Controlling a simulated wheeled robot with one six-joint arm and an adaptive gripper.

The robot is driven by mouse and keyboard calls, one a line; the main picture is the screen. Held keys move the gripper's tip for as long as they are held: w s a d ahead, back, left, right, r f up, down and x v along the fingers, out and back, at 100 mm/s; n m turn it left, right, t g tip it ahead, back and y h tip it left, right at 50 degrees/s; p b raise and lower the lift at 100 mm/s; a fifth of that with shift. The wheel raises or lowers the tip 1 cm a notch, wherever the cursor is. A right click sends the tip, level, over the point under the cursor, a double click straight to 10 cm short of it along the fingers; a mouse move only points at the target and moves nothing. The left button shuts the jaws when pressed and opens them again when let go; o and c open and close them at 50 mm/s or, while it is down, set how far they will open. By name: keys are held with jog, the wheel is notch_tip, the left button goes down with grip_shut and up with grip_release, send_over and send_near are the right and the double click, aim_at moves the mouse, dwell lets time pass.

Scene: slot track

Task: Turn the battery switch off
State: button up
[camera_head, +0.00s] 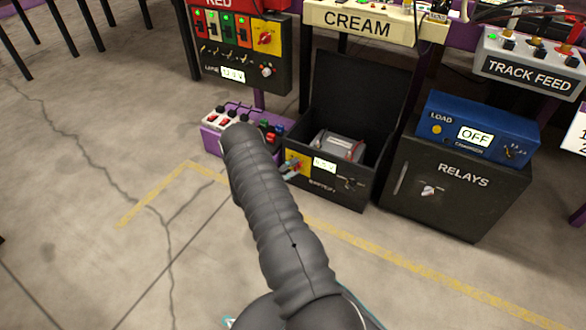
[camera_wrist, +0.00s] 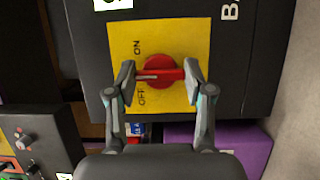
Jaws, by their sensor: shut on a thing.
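The battery switch is a red knob (camera_wrist: 165,66) on a yellow plate (camera_wrist: 192,32) marked ON and OFF, seen in the wrist view. Its bar lies nearly level, its pale mark pointing left between the two words. My gripper (camera_wrist: 160,77) is closed on the red knob, one finger at each end of the bar. In the head view the yellow plate (camera_head: 299,156) is on the front of the open black battery box (camera_head: 352,192), and my gripper (camera_head: 289,171) is at it. The knob is hidden there by my gripper.
A grey battery (camera_head: 338,147) sits inside the box under its raised lid. A purple case with switches (camera_head: 211,140) stands left, partly behind my arm. The black relays cabinet (camera_head: 463,197) stands right with a blue load unit (camera_head: 466,112) on top, showing OFF. The front floor is clear.

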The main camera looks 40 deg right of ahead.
jog(key=n+h, duration=0.1)
jog(key=n, duration=0.3)
jog(key=shift+f+n+t+h, duration=0.15)
jog(key=shift+n+t+h, duration=0.15)
jog(key=shift+h, duration=0.1)
jog(key=n, duration=0.2)
jog(key=n+t+h, duration=0.1)
jog(key=n, duration=0.1)
jog(key=shift+n+t, duration=0.3)
jog(key=shift+n, duration=0.4)
jog(key=o, duration=1.2)
jog(key=shift+c, duration=0.2)
jog(key=shift+a, duration=0.1)
jog(key=v, duration=1.2)
jog(key=shift+f, duration=0.2)
jog(key=shift+s, duration=0.1)
